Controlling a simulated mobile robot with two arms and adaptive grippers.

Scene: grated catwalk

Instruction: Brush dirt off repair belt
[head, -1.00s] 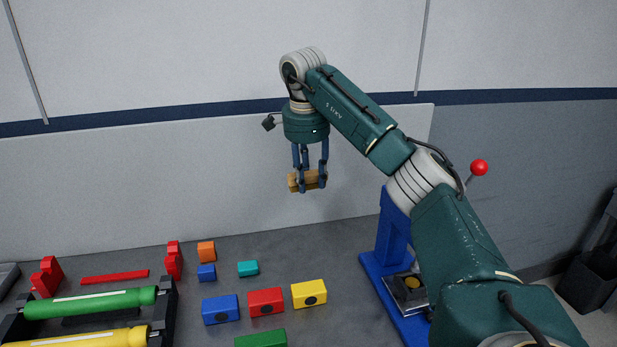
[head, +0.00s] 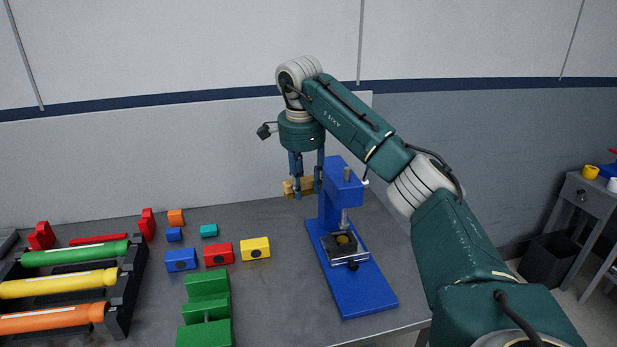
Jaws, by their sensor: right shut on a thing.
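My right gripper (head: 308,190) hangs pointing down above the back of the grey table, near the wall. It is shut on a small tan-brown, wood-coloured piece (head: 291,188). This may be a brush, but no bristles can be made out. The piece is just left of the blue press's upper part in the head view, and the press partly overlaps the gripper's right side. No dirt and no belt can be made out clearly. My left gripper is not in view.
A blue press (head: 355,290) stands at the table's right. Left are a rack with green, yellow and orange rollers (head: 60,287), red brackets (head: 42,236), several small coloured blocks (head: 219,253) and a green stand (head: 207,285). A grey cabinet (head: 590,195) and dark bin (head: 548,262) stand right.

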